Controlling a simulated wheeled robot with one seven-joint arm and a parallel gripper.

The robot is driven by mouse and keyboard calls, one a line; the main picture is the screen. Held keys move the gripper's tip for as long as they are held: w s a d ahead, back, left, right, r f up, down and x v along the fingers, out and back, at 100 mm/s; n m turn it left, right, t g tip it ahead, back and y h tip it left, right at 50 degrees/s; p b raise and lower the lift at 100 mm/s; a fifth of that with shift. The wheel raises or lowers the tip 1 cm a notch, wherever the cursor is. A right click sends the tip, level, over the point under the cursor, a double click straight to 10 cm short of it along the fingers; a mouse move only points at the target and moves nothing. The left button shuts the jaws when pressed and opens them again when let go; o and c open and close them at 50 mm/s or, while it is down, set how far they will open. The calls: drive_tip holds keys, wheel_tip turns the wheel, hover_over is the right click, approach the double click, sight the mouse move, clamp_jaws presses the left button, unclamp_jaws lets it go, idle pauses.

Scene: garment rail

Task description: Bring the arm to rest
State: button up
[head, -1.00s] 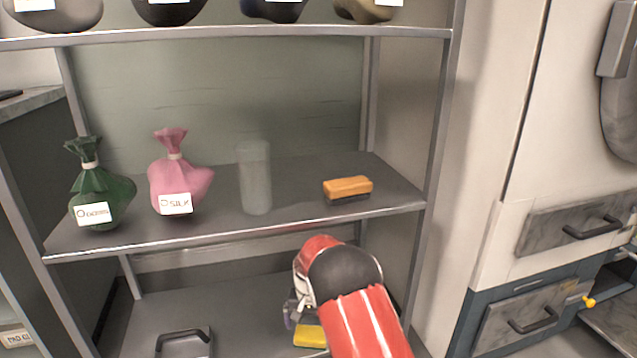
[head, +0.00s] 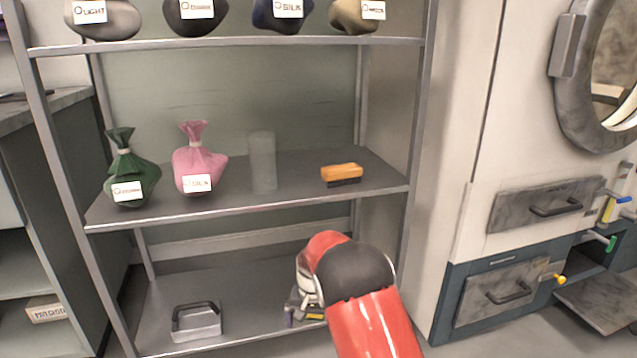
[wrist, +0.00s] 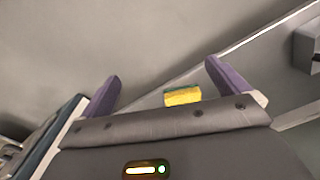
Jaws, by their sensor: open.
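My red and black arm reaches into the lower part of the grey shelf rack in the head view. My gripper (head: 303,308) is low there, mostly hidden behind the arm. In the wrist view my gripper (wrist: 163,72) has its two purple fingers spread wide, with nothing held between them. A yellow and green sponge (wrist: 182,96) shows beyond the gripper, apart from the fingers. In the head view the arm and gripper cover most of the sponge.
The rack's middle shelf (head: 240,205) holds a green bag (head: 132,170), a pink bag (head: 199,165), a clear cylinder (head: 262,163) and an orange brush (head: 342,173). A grey handled block (head: 196,320) sits on the bottom shelf. A cabinet with drawers (head: 540,203) stands at right.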

drive_tip(key=s+d+r+t+p, duration=0.1)
drive_tip(key=s+d+r+p, duration=0.2)
drive_tip(key=r, duration=0.6)
drive_tip(key=s+d+r+t+y, duration=0.1)
drive_tip(key=s+d+r, duration=0.35)
drive_tip(key=r, duration=0.45)
drive_tip(key=s+d+r+p, duration=0.25)
drive_tip(key=s+r, duration=0.25)
drive_tip(key=r, duration=0.5)
drive_tip(key=s+d+r+t+p, duration=0.1)
drive_tip(key=s+d+r+p, duration=0.1)
drive_tip(key=s, duration=0.9)
drive_tip(key=s+d+r+n+t+h+p, duration=0.1)
drive_tip(key=s+d+r, duration=0.4)
drive_tip(key=s, duration=0.6)
drive_tip(key=shift+r+t+p, duration=0.55)
drive_tip(key=shift+r+t, duration=0.05)
drive_tip(key=shift+r, duration=0.15)
